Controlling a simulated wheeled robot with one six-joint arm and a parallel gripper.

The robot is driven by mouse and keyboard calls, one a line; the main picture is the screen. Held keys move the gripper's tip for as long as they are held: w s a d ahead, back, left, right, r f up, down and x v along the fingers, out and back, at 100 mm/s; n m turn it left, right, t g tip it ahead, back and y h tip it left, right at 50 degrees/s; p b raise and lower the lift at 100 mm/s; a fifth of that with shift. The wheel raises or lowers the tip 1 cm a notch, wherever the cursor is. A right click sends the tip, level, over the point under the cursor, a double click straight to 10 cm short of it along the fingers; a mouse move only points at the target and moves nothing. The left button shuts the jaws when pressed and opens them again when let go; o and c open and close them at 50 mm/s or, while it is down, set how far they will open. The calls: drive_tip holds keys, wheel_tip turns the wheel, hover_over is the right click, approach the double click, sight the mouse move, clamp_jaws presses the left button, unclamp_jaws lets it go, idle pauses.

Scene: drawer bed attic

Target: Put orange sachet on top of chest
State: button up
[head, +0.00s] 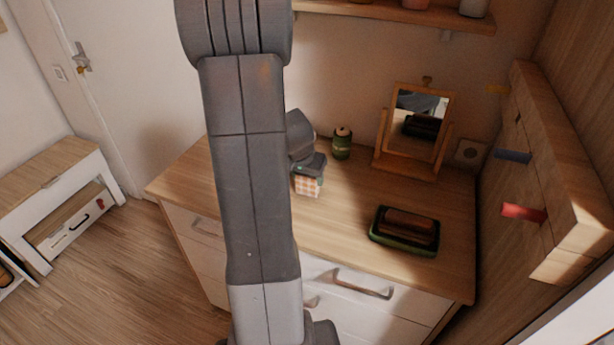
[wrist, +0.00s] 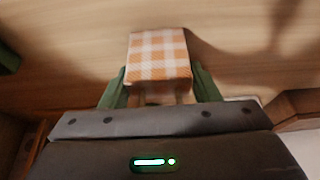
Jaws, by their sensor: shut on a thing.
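The orange sachet (head: 308,186) has an orange and white checked pattern. My gripper (head: 311,170) is shut on it and holds it over the wooden top of the chest (head: 350,205). In the wrist view the sachet (wrist: 159,55) sits between the two green fingers of my gripper (wrist: 162,84), with wood surface behind it. I cannot tell whether its underside touches the chest top. My arm hides part of the chest's left side and front.
A green tray (head: 376,238) with a brown object lies at the chest's right front. A small mirror (head: 402,165) and a green jar (head: 341,146) stand at the back. A wall rack with coloured pegs (head: 522,212) is at right. The chest top between the sachet and tray is clear.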

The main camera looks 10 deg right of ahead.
drive_tip(key=shift+f, duration=0.1)
drive_tip(key=o, duration=1)
drive_tip(key=shift+r, duration=0.2)
drive_tip(key=shift+r, duration=0.2)
drive_tip(key=v, duration=1.1)
drive_tip(key=shift+s+a+r, duration=0.2)
drive_tip(key=shift+r, duration=0.05)
